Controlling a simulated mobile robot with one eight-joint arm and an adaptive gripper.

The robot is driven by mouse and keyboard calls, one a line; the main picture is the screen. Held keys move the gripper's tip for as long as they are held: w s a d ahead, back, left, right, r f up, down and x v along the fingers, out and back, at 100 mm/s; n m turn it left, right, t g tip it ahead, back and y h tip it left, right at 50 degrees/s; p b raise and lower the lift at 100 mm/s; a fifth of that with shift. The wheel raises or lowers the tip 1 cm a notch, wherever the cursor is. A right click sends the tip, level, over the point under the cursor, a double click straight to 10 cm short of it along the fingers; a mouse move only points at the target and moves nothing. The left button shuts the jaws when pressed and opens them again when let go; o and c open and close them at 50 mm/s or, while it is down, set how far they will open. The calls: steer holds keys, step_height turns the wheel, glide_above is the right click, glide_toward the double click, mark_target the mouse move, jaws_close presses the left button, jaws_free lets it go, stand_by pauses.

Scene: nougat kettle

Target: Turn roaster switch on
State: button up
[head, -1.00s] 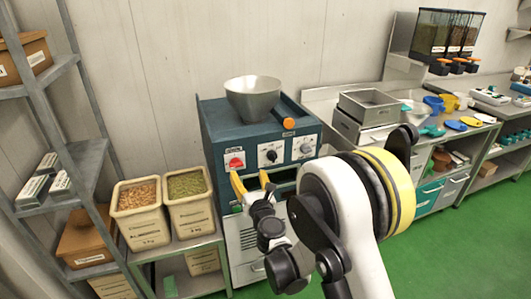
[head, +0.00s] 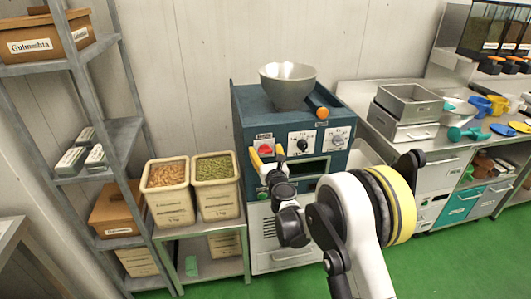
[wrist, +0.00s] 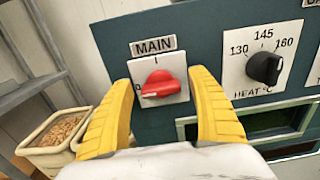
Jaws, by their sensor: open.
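The roaster (head: 243,106) is a dark blue machine with a metal hopper on top. Its red switch (wrist: 160,84) sits on a white plate under a label reading MAIN in the wrist view; it also shows in the head view (head: 265,148). The red handle lies roughly crosswise, slightly tilted. My gripper (wrist: 158,80) is open, with its yellow fingers to the left and right of the red switch. I cannot tell how near the fingertips are to the panel. In the head view my gripper (head: 267,157) is in front of the roaster's upper left panel.
A black heat knob (wrist: 264,68) is right of the red switch. A metal shelf (head: 108,132) is further left, and a counter with trays (head: 410,102) is at the right.

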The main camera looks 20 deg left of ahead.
steer(key=c, duration=1.2)
steer(key=shift+o, duration=0.2)
steer(key=shift+m, duration=0.5)
steer(key=m+b, duration=0.1)
steer(key=m, duration=0.3)
steer(key=shift+w+d+b, duration=0.1)
steer(key=shift+b, duration=0.2)
steer(key=m+b, duration=0.1)
steer(key=m, duration=0.3)
steer(key=shift+m, duration=0.3)
steer(key=m+b, duration=0.1)
steer(key=m, duration=0.3)
steer(key=shift+d+f, duration=0.1)
steer(key=shift+m, duration=2.1)
